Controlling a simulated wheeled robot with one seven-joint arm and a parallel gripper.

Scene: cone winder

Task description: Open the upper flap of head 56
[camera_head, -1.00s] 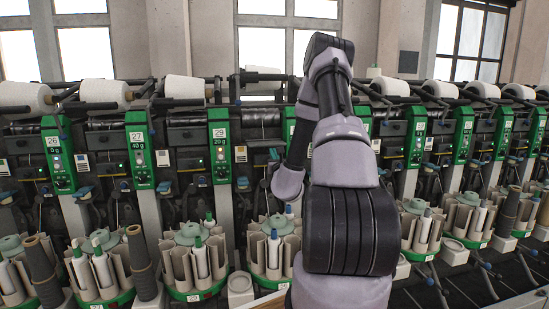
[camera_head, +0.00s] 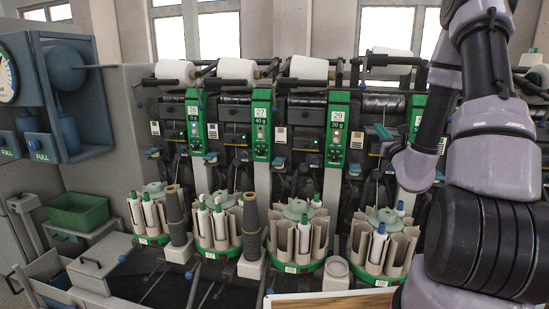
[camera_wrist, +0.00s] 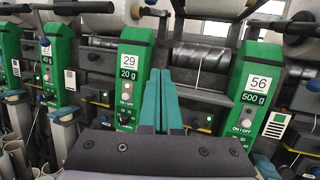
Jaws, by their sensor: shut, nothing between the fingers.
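Head 56 shows in the wrist view as a green panel (camera_wrist: 251,101) on the right, labelled 56 and 500 g. In the head view my arm mostly covers its panel (camera_head: 414,112). I cannot make out which part is its upper flap. My gripper (camera_wrist: 160,75) has two teal fingers pressed together, empty, between the panels of heads 29 and 56 in the wrist view. In the head view its teal fingertips (camera_head: 382,131) show right of head 29's panel (camera_head: 337,135). No contact with the machine can be seen.
A dark ribbed drum (camera_wrist: 203,59) lies between the two panels. White yarn packages (camera_head: 308,68) sit above the heads. Bobbin magazines (camera_head: 382,243) and brown cones (camera_head: 250,225) stand below. A blue unit with a gauge (camera_head: 60,90) and a green bin (camera_head: 78,212) are at left.

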